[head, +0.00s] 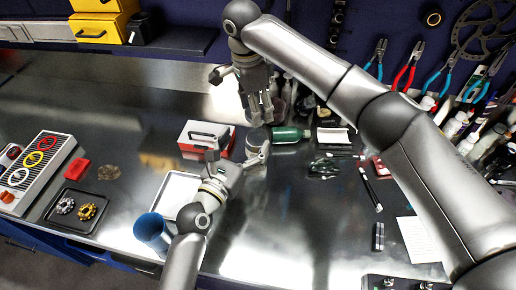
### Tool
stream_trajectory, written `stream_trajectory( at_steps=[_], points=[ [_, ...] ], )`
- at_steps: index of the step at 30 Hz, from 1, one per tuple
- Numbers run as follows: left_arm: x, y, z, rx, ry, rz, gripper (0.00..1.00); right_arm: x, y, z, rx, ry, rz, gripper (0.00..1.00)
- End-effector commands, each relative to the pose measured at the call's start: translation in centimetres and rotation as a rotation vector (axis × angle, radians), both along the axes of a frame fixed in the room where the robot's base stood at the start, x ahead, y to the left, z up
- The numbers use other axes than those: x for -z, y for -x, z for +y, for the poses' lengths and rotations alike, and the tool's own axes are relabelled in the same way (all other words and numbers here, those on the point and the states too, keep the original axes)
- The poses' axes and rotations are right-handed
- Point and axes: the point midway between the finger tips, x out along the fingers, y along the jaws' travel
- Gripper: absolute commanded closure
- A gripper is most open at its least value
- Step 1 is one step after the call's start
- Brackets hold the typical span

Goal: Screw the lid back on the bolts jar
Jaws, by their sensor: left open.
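A small grey jar-like object (256,139) stands on the metal bench near the middle of the head view, left of a green bottle. I take it for the bolts jar; its contents and rim are too small to make out. My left gripper (238,160) is open in front of it, one finger to the left and the other close to the jar's near right side. My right gripper (260,118) points down just above the jar. Its fingers look close together, and whether they hold a lid is not clear. No separate lid can be made out.
A red and white box (206,138) stands left of the jar, the green bottle (288,135) right of it. A white tray (176,191) and blue cup (152,230) are front left. A dark tray (60,224) holds ring-shaped parts. The bench's front middle is clear.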

Motion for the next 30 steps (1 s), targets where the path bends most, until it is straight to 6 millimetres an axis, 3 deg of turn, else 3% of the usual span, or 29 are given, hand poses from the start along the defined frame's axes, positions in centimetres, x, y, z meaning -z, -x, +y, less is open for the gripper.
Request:
stream_trajectory(
  at_steps=[8,19,24,30],
  points=[
    [1.7,0.0,-0.1,0.004,-0.005,0.002,0.15,0.0,0.0,0.0,0.000,0.000,0.000,0.53],
    [8.6,-0.1,0.1,0.002,-0.009,0.001,0.15,0.0,0.0,0.0,0.000,0.000,0.000,0.53],
    [8.0,-3.4,-1.6,-0.001,0.000,-0.001,0.15,0.0,0.0,0.0,0.000,0.000,0.000,0.53],
    [8.0,-5.8,-2.8,0.000,-0.001,0.000,0.15,0.0,0.0,0.0,0.000,0.000,0.000,0.53]
  ],
)
